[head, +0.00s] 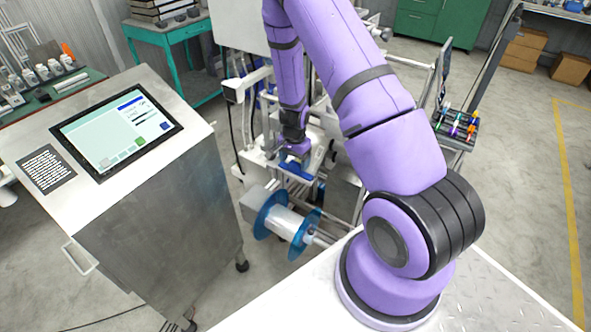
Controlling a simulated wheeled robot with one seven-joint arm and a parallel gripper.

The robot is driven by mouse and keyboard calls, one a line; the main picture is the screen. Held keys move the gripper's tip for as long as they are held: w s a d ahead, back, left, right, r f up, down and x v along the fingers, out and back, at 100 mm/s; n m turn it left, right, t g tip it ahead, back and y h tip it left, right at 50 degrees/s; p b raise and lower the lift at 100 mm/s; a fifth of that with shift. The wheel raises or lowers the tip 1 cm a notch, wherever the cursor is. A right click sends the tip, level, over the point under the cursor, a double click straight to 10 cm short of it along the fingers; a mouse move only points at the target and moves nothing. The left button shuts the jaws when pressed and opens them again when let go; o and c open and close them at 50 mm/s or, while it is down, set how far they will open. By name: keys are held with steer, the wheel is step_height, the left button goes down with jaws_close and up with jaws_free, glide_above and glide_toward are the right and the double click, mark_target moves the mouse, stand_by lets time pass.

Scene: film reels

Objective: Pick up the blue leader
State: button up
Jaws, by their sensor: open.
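My gripper (296,149) is at the end of my purple arm, low over the white and grey machine in the middle of the head view. It is small and its fingers are partly hidden, but nothing shows held in it. A blue piece (297,168) lies just below my gripper on the machine. I cannot tell for sure whether it is the blue leader, or whether my gripper touches it.
A reel with blue flanges (288,222) sits on the machine's front. A steel console with a screen (116,128) stands at the left. A dark rack (456,128) of small coloured pieces is at the right. My upper arm hides part of the machine.

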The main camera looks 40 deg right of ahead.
steer(key=shift+f, duration=1.35)
steer(key=shift+c, duration=0.2)
steer(key=c, duration=1.1)
steer(key=shift+o, duration=0.2)
steer(key=shift+r, duration=0.1)
steer(key=shift+r, duration=0.55)
steer(key=s+a, duration=0.2)
steer(key=a, duration=0.3)
steer(key=s+d+f, duration=0.1)
steer(key=s+d, duration=0.1)
steer(key=s, duration=0.5)
steer(key=s+d+f, duration=0.1)
steer(key=s+d, duration=0.2)
steer(key=s, duration=0.5)
steer(key=shift+f, duration=0.15)
steer(key=shift+d, duration=0.1)
